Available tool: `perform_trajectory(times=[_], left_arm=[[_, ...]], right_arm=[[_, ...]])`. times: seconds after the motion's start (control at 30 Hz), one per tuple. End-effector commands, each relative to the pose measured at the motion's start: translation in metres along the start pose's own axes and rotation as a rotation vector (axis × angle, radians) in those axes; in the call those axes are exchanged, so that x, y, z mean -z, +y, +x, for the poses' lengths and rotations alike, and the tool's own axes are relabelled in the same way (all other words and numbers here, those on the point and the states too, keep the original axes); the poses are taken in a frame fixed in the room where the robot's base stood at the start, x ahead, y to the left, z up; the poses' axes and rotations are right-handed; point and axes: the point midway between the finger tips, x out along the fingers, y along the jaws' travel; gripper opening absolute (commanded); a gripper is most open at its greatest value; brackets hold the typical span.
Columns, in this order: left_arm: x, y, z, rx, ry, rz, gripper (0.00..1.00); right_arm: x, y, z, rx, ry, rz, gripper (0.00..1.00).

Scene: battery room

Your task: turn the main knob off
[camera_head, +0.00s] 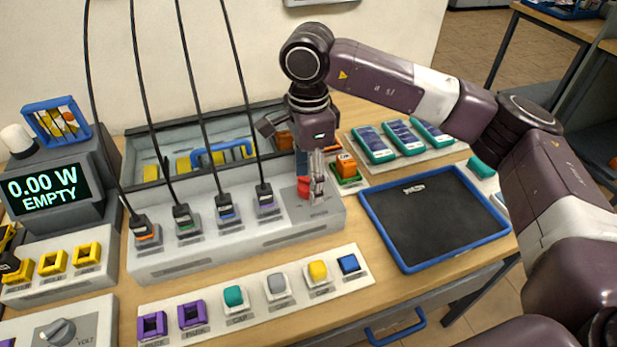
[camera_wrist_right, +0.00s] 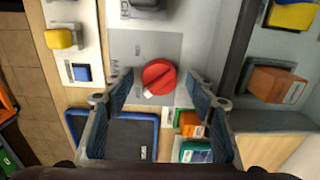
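The main knob is a round red knob (camera_wrist_right: 159,76) with a white mark at its lower left edge, on a grey plate in the right wrist view. In the head view the red knob (camera_head: 304,187) is partly hidden by my right gripper (camera_head: 317,188), at the right end of the long grey power strip (camera_head: 240,241). In the right wrist view my right gripper (camera_wrist_right: 160,88) is open, with one finger on each side of the knob and visible gaps between. Contact cannot be seen. My left gripper is not clearly in view.
Several cabled plugs stand in the strip left of the knob. A display (camera_head: 45,190) reads 0.00 W, EMPTY. A blue-rimmed black tray (camera_head: 432,215) lies right, an orange block (camera_head: 346,164) in a green holder nearby. A row of coloured parts lies in front.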

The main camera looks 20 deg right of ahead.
Motion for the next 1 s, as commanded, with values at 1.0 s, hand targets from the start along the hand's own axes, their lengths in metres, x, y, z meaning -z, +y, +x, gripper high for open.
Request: perform_trajectory(times=[1.0], left_arm=[[0.000,0.000,0.000,0.000,0.001,0.000,0.40]], right_arm=[[0.000,0.000,-0.119,-0.001,0.000,0.000,0.51]])
